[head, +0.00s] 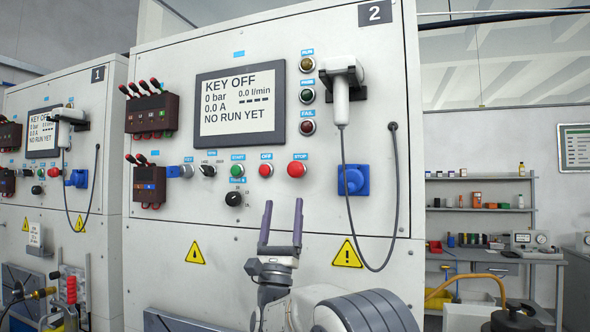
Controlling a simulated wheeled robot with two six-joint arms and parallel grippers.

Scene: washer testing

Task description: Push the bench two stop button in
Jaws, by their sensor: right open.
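The bench two panel (165,60) carries a "2" plate at its top right. Its stop button (296,169) is a red round button under a blue STOP label, at the right end of the control row. A smaller red OFF button (266,170) sits just left of it, and a green START button (237,171) is further left. My right gripper (283,205) is open and empty, fingers pointing up, below the stop and off buttons. It appears apart from both. My left gripper is not in view.
A display (240,101) reads KEY OFF above the buttons. A black knob (233,199) is left of my gripper. A blue socket (353,180) and a hanging cable (397,190) are to the right. Bench one (100,150) stands at the left. Shelves (480,210) are far right.

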